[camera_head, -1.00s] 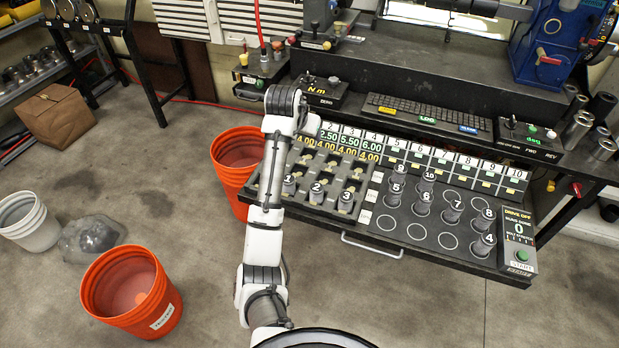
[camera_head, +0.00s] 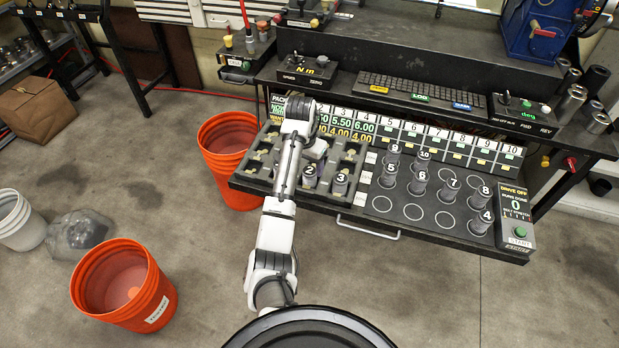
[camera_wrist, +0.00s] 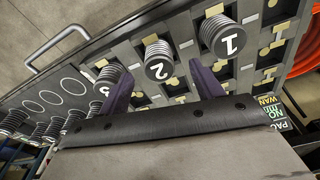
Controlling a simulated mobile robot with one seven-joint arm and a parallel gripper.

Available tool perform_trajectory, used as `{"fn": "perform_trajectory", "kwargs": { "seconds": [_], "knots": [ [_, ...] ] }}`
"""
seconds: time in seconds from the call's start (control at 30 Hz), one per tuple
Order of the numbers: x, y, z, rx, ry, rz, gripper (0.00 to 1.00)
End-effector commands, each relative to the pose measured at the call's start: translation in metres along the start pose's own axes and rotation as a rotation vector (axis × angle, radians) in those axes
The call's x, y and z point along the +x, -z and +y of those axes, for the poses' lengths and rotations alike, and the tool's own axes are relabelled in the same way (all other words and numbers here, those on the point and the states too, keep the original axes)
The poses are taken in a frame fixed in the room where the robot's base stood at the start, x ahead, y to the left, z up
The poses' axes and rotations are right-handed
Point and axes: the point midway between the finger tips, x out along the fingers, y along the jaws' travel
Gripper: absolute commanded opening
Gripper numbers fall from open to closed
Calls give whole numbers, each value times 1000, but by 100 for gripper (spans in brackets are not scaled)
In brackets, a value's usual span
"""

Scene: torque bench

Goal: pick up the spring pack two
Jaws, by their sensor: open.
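Spring pack two (camera_head: 310,176) is a dark grey coiled cylinder with a white 2 on its top, upright in the black tray (camera_head: 262,182). In the wrist view, spring pack two (camera_wrist: 158,62) shows between the two dark fingers of my gripper (camera_wrist: 160,72), which are open and empty. I cannot tell how far beyond the fingertips it is. Spring pack one (camera_wrist: 219,36) is to its right there, and pack three (camera_wrist: 108,78) is to its left, partly behind the left finger. In the head view my arm hides pack one and my fingers are not clear.
Pack three (camera_head: 340,183) stands close beside pack two. Several numbered packs, such as pack four (camera_head: 480,222), stand on the right of the board. A metal handle (camera_head: 368,229) projects at the front. An orange bucket (camera_head: 229,145) stands left of the bench.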

Motion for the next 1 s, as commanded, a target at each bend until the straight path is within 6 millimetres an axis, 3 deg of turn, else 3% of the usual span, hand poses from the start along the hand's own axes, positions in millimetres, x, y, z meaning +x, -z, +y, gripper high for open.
{"fn": "perform_trajectory", "kwargs": {
  "seconds": [0.33, 0.63, 1.0],
  "knots": [
    [45, 6, 3, -1, -1, -2, 66],
    [51, 6, 3, 0, 0, 1, 66],
    [50, 6, 3, 0, 0, 1, 17]
  ]
}}
